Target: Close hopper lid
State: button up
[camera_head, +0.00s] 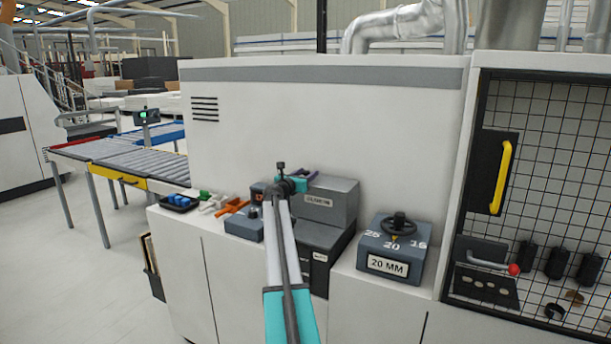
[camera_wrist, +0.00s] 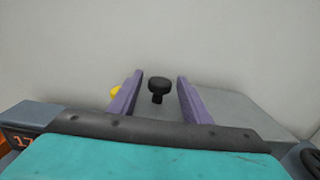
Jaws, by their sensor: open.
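A grey hopper box with a small label (camera_head: 338,206) stands against the white machine wall in the head view, above a lower dark grey block (camera_head: 325,236) with a black front. My gripper (camera_head: 302,177) is over the box's top left, partly hidden by my own arm. In the wrist view my gripper's purple fingers (camera_wrist: 160,78) are open. A black knob (camera_wrist: 159,89) shows between them, with a gap on each side. A flat grey top (camera_wrist: 240,108) lies to the right of the fingers. Whether the lid is open or shut is unclear.
A 20 MM dial box (camera_head: 391,250) stands to the right. A blue-grey box (camera_head: 243,226) and small coloured parts (camera_head: 215,203) lie to the left. A mesh door with a yellow handle (camera_head: 502,178) is at far right. A yellow thing (camera_wrist: 115,92) shows beside the left finger.

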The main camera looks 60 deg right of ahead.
jog(key=shift+a, duration=0.1)
jog(key=s+a+b, duration=0.1)
jog(key=a+b, duration=0.2)
jog(key=a, duration=1)
jog(key=shift+s+a+b, duration=0.25)
jog(key=shift+s+b, duration=0.05)
jog(key=shift+s, duration=0.1)
